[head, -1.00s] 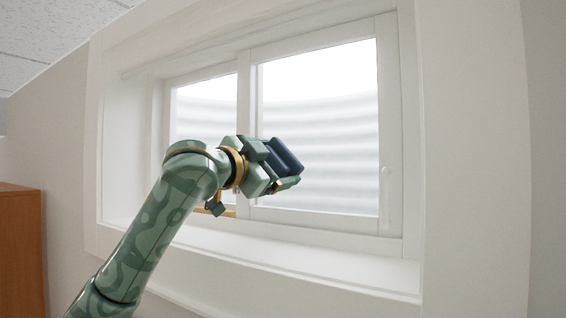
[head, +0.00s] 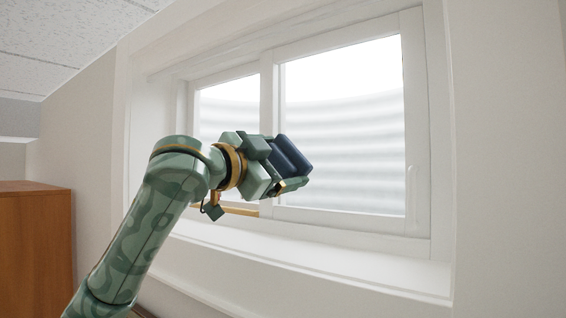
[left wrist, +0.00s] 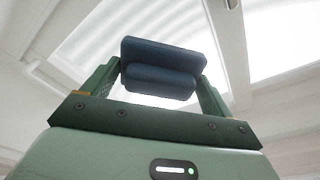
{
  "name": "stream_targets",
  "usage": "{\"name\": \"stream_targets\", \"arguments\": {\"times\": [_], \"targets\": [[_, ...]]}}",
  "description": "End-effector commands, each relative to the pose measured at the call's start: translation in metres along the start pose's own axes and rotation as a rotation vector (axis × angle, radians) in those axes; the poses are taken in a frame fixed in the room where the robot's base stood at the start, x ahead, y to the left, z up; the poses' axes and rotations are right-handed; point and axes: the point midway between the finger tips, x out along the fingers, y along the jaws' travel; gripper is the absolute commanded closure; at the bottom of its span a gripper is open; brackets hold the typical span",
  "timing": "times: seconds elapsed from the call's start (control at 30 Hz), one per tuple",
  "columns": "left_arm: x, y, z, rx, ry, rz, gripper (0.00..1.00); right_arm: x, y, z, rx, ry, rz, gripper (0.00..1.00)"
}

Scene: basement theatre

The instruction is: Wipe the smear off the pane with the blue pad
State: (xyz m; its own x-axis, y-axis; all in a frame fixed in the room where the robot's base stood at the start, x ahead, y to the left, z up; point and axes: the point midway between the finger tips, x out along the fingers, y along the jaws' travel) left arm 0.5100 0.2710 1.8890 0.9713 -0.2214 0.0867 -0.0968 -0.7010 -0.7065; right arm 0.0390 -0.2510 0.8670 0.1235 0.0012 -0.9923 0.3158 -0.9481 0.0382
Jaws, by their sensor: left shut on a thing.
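The blue pad (head: 291,156) is held in my left gripper (head: 282,163), in front of the window pane (head: 345,130). In the left wrist view the dark blue pad (left wrist: 162,66) sits between the two green fingers of my left gripper (left wrist: 160,78). The pane (left wrist: 190,25) shows behind the pad there. In the head view the pad overlaps the lower left of the right-hand pane; I cannot tell if it touches the glass. No distinct smear shows on the visible glass; the pad and gripper hide part of it. My right gripper is not in view.
A white frame with a middle bar (head: 269,105) surrounds the panes. A handle (head: 411,188) stands on the right side of the frame. A white sill (head: 340,262) runs below. An orange-brown cabinet (head: 35,245) stands at the left.

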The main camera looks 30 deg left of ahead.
Motion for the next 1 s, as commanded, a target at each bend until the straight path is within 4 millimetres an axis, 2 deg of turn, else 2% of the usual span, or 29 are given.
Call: {"name": "stream_targets", "arguments": {"times": [0.2,0.53,1.0], "targets": [[-0.002,-0.001,0.000,0.001,0.000,-0.001,0.32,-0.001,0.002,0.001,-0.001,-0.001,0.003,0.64],[-0.029,-0.001,-0.003,0.002,-0.001,-0.002,0.32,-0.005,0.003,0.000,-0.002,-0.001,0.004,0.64],[-0.029,0.000,-0.004,0.000,0.000,-0.001,0.32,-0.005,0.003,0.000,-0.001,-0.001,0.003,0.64]]}}
